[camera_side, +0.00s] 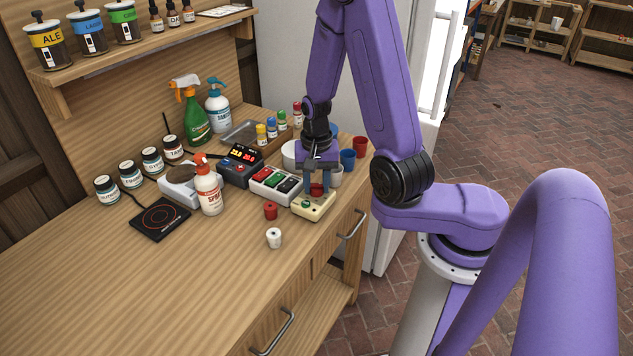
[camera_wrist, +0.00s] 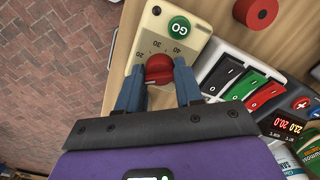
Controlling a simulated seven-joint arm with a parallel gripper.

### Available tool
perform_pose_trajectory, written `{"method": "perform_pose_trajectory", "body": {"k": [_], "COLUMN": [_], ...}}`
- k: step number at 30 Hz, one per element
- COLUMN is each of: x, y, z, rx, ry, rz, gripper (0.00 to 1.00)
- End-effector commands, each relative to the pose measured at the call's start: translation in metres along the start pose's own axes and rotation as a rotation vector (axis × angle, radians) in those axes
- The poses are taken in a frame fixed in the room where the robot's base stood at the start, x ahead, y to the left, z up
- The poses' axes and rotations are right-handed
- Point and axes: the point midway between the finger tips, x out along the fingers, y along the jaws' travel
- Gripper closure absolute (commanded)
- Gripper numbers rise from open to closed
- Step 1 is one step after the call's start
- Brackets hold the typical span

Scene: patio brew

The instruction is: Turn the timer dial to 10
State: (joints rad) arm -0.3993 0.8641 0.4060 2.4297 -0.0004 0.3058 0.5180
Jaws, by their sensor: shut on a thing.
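The timer is a cream box (camera_side: 312,211) near the right front of the bench, with a red dial (camera_wrist: 159,69) and a green GO button (camera_wrist: 179,28). The numbers 20, 30 and 40 show around the dial in the wrist view; I cannot see the 10. My gripper (camera_side: 317,190) points down over the timer. In the wrist view its two blue fingers (camera_wrist: 159,74) stand on either side of the dial and are shut on it. I cannot read the dial's pointer clearly.
A switch box (camera_side: 276,184) with red, green and black switches stands beside the timer. A red piece (camera_side: 270,211) and a white one (camera_side: 274,238) lie in front. Blue (camera_side: 348,159) and red (camera_side: 361,146) cups stand behind. The bench's left front is clear.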

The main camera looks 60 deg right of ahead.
Motion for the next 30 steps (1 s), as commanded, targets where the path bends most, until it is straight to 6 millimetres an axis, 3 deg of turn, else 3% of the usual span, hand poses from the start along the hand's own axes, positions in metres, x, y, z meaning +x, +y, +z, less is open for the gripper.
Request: {"method": "perform_pose_trajectory", "body": {"k": [8, 17, 18, 19, 30], "x": [-0.0003, -0.0004, -0.0004, -0.0004, -0.002], "y": [0.0002, -0.0001, -0.0001, -0.0001, -0.0002], "z": [0.0, 0.0001, 0.0001, 0.0001, -0.0003], "rx": [-0.142, -0.151, -0.151, -0.151, -0.15], "ry": [-0.001, 0.0, 0.0, 0.0, 0.001], "rz": [0.0, 0.0, 0.0, 0.0, -0.001], "gripper": [0.95, 0.95, 0.52, 0.42, 0.39]}}
